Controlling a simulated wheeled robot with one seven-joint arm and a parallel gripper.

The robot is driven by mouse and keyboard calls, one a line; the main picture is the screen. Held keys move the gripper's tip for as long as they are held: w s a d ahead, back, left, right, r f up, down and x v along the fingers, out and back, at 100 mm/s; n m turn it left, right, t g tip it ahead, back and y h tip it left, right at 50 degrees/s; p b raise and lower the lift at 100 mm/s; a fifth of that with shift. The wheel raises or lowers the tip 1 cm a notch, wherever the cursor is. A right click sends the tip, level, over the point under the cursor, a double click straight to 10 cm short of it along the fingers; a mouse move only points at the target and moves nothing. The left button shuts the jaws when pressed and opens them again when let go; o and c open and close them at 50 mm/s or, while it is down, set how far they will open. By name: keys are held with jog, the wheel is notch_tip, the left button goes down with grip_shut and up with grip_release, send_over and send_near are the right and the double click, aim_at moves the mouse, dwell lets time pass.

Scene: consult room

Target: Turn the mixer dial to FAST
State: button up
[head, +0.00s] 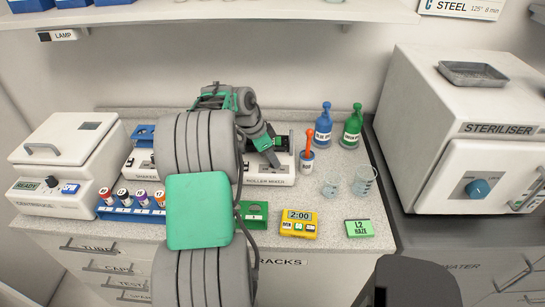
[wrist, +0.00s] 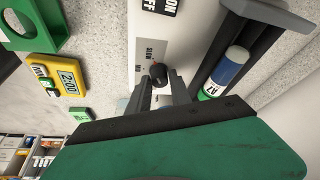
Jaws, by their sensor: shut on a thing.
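The roller mixer (head: 283,176) stands on the counter, partly hidden behind my arm in the head view. In the wrist view its white front panel (wrist: 185,35) carries an ON/OFF label, and SLOW and MID marks beside the dark round dial (wrist: 158,71). No FAST mark shows. My gripper (wrist: 160,80) is shut on the dial, one finger at each side. In the head view my gripper (head: 273,160) points down at the mixer front. I cannot tell which mark the dial points to. A tube (wrist: 226,75) with blue, white and green parts lies by the dark rollers.
A yellow timer (head: 299,224) reading 2:00, a green holder (head: 253,214) and a green L2 HAZE box (head: 359,228) lie in front. Blue (head: 323,127) and green (head: 351,128) bottles, an orange-handled tool in a cup and beakers stand right. The steriliser (head: 490,165) is farther right.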

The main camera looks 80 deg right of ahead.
grip_shut()
